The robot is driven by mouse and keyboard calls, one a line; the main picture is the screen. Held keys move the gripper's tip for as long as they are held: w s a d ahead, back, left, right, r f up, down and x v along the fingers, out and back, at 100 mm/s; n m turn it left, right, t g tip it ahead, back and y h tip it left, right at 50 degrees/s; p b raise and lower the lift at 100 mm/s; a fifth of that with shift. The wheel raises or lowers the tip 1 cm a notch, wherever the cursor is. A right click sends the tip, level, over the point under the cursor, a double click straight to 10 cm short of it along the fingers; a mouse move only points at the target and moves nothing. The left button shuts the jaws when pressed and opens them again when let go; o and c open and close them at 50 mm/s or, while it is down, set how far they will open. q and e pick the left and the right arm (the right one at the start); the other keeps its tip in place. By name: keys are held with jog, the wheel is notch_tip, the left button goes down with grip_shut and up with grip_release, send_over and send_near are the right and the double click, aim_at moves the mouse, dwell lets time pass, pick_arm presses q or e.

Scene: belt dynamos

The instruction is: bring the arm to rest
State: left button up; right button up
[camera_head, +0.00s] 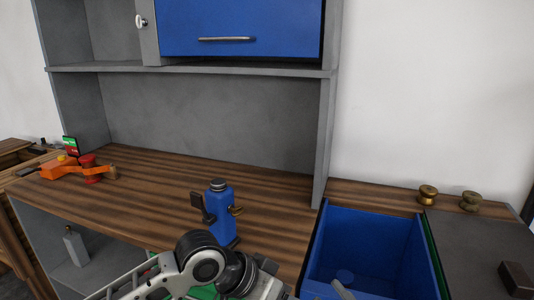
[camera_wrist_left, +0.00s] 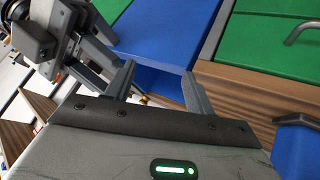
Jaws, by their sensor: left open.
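My left arm (camera_head: 205,262) comes in at the bottom of the head view, bent, in front of the wooden worktop. Its jaws are not clear in that view. In the left wrist view my left gripper (camera_wrist_left: 158,74) has its two grey fingers apart, with nothing held between them. A blue surface (camera_wrist_left: 155,35) lies beyond the fingers; the distance to it cannot be told.
An open blue drawer (camera_head: 365,240) is to the right. Two brass pulleys (camera_head: 428,193) sit behind it. An orange tool (camera_head: 70,170) lies at far left.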

pick_arm(q)
jog(key=s+a+f+n+t, duration=0.2)
jog(key=a+f+n+t, duration=0.1)
jog(key=f, duration=0.2)
jog(key=s+a+f+n+t, duration=0.2)
jog(key=s+a+f+t, duration=0.1)
jog(key=f, duration=0.3)
jog(key=s+a+f+y, duration=0.2)
jog(key=s+a+f, duration=0.1)
jog(key=a, duration=0.3)
jog(key=s+a+f+n+t+y, duration=0.1)
jog(key=s+a+f+y, duration=0.2)
jog(key=s+a, duration=0.3)
jog(key=shift+s+f+t, duration=0.15)
jog(key=shift+f+t, duration=0.15)
jog(key=shift+f, duration=0.05)
pick_arm(e)
jog(key=s+d+f+m+g+h, duration=0.1)
jog(key=s+f+m+g+h, duration=0.2)
jog(key=s+f+m, duration=0.3)
jog(key=s+d+f+m+g+h, duration=0.2)
jog(key=s+f+m+g+h, duration=0.1)
jog(key=f, duration=1)
jog(key=s+m+g, duration=0.1)
jog(key=s+m, duration=0.1)
jog(key=shift+s+d+m, duration=0.15)
jog(key=shift+s+m, duration=0.25)
